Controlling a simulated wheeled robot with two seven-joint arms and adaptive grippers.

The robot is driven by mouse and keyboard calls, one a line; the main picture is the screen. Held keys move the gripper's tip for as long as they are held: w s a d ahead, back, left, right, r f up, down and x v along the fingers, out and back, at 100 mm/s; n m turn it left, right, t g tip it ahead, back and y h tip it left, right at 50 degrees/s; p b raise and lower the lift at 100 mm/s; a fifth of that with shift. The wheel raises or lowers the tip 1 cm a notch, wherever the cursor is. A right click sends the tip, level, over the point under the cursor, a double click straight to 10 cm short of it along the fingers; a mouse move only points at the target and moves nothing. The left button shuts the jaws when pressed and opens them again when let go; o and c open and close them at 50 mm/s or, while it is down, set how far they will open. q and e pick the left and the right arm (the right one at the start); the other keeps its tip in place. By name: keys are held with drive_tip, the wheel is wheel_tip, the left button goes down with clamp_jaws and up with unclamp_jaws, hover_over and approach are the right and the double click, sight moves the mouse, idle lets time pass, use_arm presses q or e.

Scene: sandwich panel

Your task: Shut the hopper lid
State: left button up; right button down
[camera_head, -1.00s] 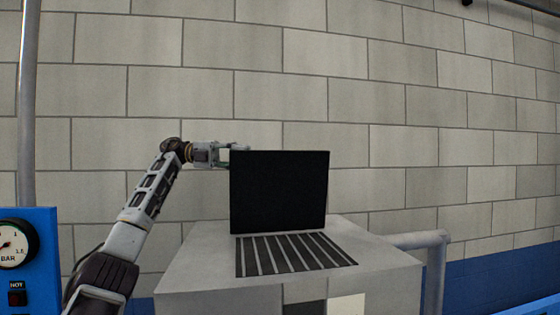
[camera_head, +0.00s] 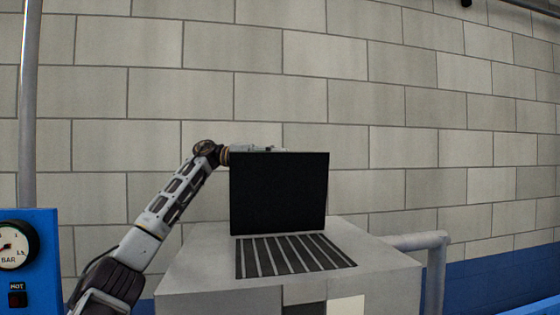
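The hopper lid (camera_head: 280,194) is a black square panel. It stands upright, open, at the back of the slotted grille on top of the grey hopper box (camera_head: 210,264). My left arm comes in from the left and reaches behind the lid's top edge. A thin strip of my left gripper (camera_head: 262,149) shows just above that edge. Its fingers are mostly hidden by the lid, so I cannot tell whether they are open or touch it. My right gripper is not in view.
The grille (camera_head: 292,256) in front of the lid is clear. A blue panel with a pressure gauge (camera_head: 17,245) stands at the left. A grey pipe (camera_head: 437,262) runs beside the box on the right. A block wall (camera_head: 400,80) is behind.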

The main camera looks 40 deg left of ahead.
use_arm(q)
drive_tip(key=shift+w+d, duration=0.15)
drive_tip(key=shift+d, duration=0.15)
clamp_jaws()
idle(0.3)
